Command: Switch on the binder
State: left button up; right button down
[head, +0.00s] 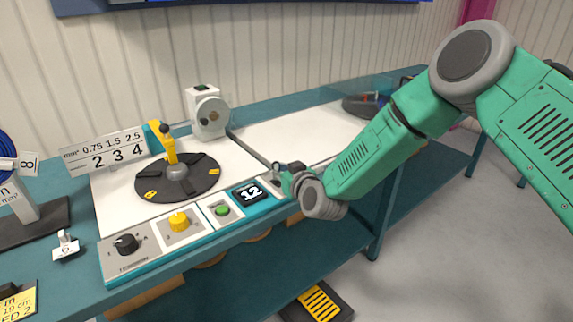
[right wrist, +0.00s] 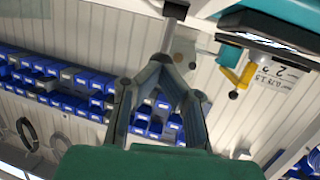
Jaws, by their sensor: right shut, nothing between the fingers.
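The binder is a bench machine with a black turntable (head: 178,178), a yellow post (head: 170,150) and a slanted teal-edged control panel. My right gripper (head: 279,168) is at the panel's right end, just right of the display, and partly hides the panel section there. In the right wrist view its fingers (right wrist: 163,60) meet at the tips, with nothing between them. I cannot tell whether they touch the panel. My left gripper is out of view.
A number plate (head: 104,151) stands behind the turntable, beside a white unit (head: 206,112). A teal bench (head: 62,282) carries everything. A small stand (head: 66,246) is at the left. A yellow-striped pedal (head: 318,303) lies on the floor. Blue bins (right wrist: 60,85) show in the right wrist view.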

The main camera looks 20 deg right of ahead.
jog(key=shift+w+a+r+g+p, duration=0.15)
jog(key=shift+w+r+g+p, duration=0.2)
jog(key=shift+r+p, duration=0.2)
jog(key=shift+s+f+b, duration=0.1)
jog(key=shift+f+b, duration=0.3)
jog(key=shift+f, duration=0.05)
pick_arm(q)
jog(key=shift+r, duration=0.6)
pick_arm(e)
jog(key=shift+f, duration=0.1)
jog(key=shift+r+p, duration=0.55)
jog(key=shift+r, duration=0.3)
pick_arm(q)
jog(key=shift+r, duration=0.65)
